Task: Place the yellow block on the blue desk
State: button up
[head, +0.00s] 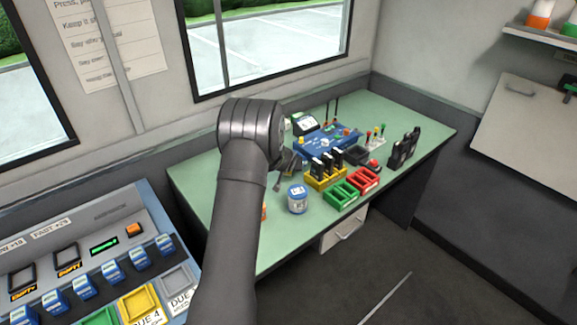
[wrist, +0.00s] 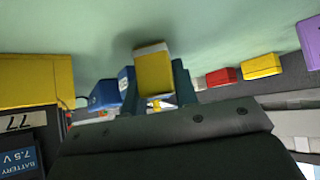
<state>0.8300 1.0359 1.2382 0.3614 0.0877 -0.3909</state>
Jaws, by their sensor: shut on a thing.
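The yellow block (wrist: 154,72), with a pale edge along its top, is held between the two fingers of my gripper (wrist: 157,88) in the wrist view. In the head view my gripper (head: 287,160) is mostly hidden behind my arm, over the green table, and the block cannot be made out there. A blue desk-like unit (head: 318,150) with small coloured pieces on it sits at the back of the green table, just right of my gripper. Whether the block touches anything below cannot be told.
On the green table (head: 405,112) stand a blue-and-white tin (head: 297,200), a yellow rack (head: 313,182) with black items, green bins (head: 341,196), red bins (head: 364,180) and black units (head: 404,148). A console (head: 120,235) fills the lower left. Red (wrist: 221,76) and purple (wrist: 310,42) pieces show in the wrist view.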

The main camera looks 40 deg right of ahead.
jog(key=o, duration=0.8)
jog(key=shift+f, duration=0.1)
jog(key=shift+r, duration=0.25)
jog(key=v, duration=1.1)
jog(key=shift+r, duration=0.1)
jog(key=o, duration=0.3)
jog(key=shift+s+a+r, duration=0.2)
jog(key=shift+s+a, duration=0.05)
